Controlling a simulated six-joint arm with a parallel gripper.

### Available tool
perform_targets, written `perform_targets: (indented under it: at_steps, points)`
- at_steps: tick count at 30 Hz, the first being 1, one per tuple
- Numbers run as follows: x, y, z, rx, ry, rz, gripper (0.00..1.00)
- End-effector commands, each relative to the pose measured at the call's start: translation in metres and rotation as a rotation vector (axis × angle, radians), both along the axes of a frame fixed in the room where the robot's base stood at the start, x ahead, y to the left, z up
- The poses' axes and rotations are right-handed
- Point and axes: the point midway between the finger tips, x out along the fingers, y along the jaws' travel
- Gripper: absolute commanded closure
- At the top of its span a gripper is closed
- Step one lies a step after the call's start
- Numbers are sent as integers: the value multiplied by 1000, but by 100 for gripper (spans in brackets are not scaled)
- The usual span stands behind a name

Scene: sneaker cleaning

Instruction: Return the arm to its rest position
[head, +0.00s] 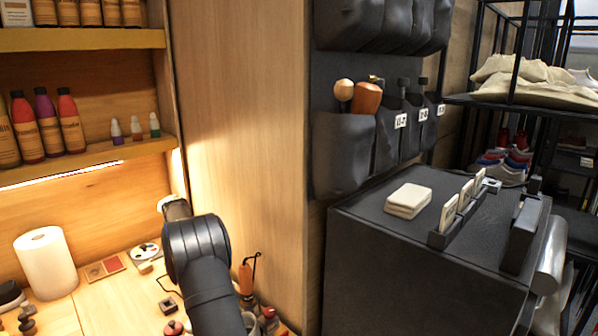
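My black arm rises from the bottom of the head view, left of centre, and bends at a thick rounded joint. Beyond that joint, a short dark part with a pale ring points away over the wooden bench (112,312). I cannot make out any gripper fingers. Nothing held by the arm can be seen.
A paper towel roll (46,264) stands on the bench at left. Bottles (70,124) fill the shelves above. A wooden partition (243,130) stands close to the arm's right. Right of it is a black cabinet (385,265) with a white stack (408,199) on top.

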Motion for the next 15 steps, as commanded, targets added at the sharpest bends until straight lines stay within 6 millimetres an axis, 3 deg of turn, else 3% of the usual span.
perform_targets:
  at_steps: [3,9,15]
  points:
    - [5,1,-18,-1,1,0,34]
    - [5,1,-1,1,-1,0,34]
    - [5,1,2,0,0,0,34]
